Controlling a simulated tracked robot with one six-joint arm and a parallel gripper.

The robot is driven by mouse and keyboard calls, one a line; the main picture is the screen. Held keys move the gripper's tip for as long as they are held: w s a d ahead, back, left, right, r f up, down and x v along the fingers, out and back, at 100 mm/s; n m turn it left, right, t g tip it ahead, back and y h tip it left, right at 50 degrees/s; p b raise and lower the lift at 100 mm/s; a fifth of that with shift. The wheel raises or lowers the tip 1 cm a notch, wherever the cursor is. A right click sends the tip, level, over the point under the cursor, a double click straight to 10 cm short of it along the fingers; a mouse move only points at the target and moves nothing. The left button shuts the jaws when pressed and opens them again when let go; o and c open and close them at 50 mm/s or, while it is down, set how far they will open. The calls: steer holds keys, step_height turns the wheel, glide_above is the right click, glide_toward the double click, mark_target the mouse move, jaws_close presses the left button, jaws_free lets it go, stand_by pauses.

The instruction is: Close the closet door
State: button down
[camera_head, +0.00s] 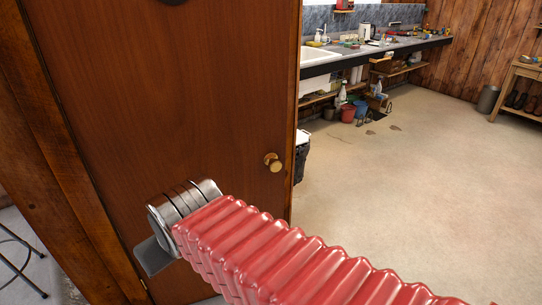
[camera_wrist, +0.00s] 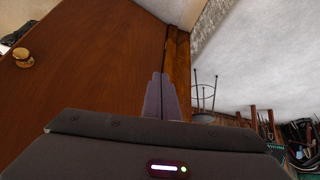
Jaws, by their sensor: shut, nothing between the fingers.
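The closet door (camera_head: 160,70) is a flat brown wooden panel filling the left of the head view. Its round brass knob (camera_head: 273,160) sits near its right edge. The door also fills the upper left of the wrist view (camera_wrist: 95,45), with the knob (camera_wrist: 22,58) at far left. My gripper (camera_head: 152,258) is in front of the door's lower left part, left of and below the knob. In the wrist view its two fingers (camera_wrist: 160,82) are together and empty, pointing toward the door's edge by the wooden frame. I cannot tell whether they touch the door.
A wooden post (camera_head: 60,150) stands left of the door, with a metal-legged stool (camera_head: 20,250) beyond it. Right of the door, concrete floor (camera_head: 420,190) is open. A counter with sink (camera_head: 318,55) and buckets (camera_head: 348,112) stand behind. A bench (camera_head: 525,85) is at far right.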

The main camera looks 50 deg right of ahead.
mark_target(268, 150)
steer(key=w+d+f+m+t+h, duration=0.1)
steer(key=w+d+h, duration=0.1)
steer(key=w+d, duration=0.55)
steer(key=w+d+f+m+t+h, duration=0.15)
steer(key=w+d, duration=0.25)
steer(key=d, duration=0.7)
steer(key=w+d+f+m+t+h, duration=0.1)
steer(key=w+d+t+h, duration=0.1)
steer(key=w+d, duration=0.5)
steer(key=s+d+f+t+h, duration=0.1)
steer(key=s+d+f, duration=0.2)
steer(key=d, duration=0.4)
steer(key=s+d+f+m+t+h, duration=0.1)
steer(key=s+d+f, duration=0.3)
steer(key=d, duration=0.4)
steer(key=s+d+f+m+t+h, duration=0.1)
steer(key=s+d+f+t, duration=0.1)
steer(key=d, duration=0.6)
steer(key=shift+s+f, duration=0.65)
steer(key=shift+f, duration=0.05)
steer(key=x, duration=1.4)
steer(key=shift+w+a+r, duration=0.1)
steer(key=shift+a+r, duration=0.05)
